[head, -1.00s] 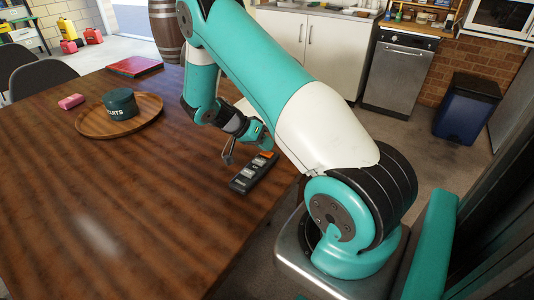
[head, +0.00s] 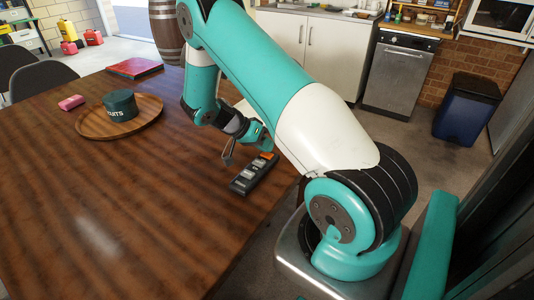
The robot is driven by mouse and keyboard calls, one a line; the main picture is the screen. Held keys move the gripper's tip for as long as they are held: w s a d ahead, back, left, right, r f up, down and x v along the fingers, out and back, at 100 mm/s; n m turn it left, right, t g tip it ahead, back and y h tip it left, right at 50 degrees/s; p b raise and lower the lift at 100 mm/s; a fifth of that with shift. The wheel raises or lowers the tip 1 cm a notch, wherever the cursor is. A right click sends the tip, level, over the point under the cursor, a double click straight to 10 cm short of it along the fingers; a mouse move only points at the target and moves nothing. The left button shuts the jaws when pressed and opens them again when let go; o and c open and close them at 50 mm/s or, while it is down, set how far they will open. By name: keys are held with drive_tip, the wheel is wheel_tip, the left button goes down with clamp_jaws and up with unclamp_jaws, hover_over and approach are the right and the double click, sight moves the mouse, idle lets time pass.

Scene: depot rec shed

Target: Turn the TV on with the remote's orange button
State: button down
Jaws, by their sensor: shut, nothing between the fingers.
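The remote (head: 251,178) is dark with pale buttons and lies flat on the wooden table (head: 120,215) near its right edge. Its orange button (head: 267,156) shows at the far end. My gripper (head: 226,162) is shut and empty, just left of the remote's far half. The fingertips point down; I cannot tell whether they touch the table. No TV is clearly in view.
A round wooden tray (head: 90,128) holds a dark green tin (head: 120,105) at the left. A pink block (head: 71,103) and a red book (head: 134,67) lie nearby. Chairs (head: 42,78) stand beyond the table. The table's front is clear.

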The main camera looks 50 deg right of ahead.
drive_tip(key=shift+r, duration=0.5)
drive_tip(key=shift+r+p, duration=2)
drive_tip(key=shift+r, duration=0.6)
drive_tip(key=shift+f, duration=0.1)
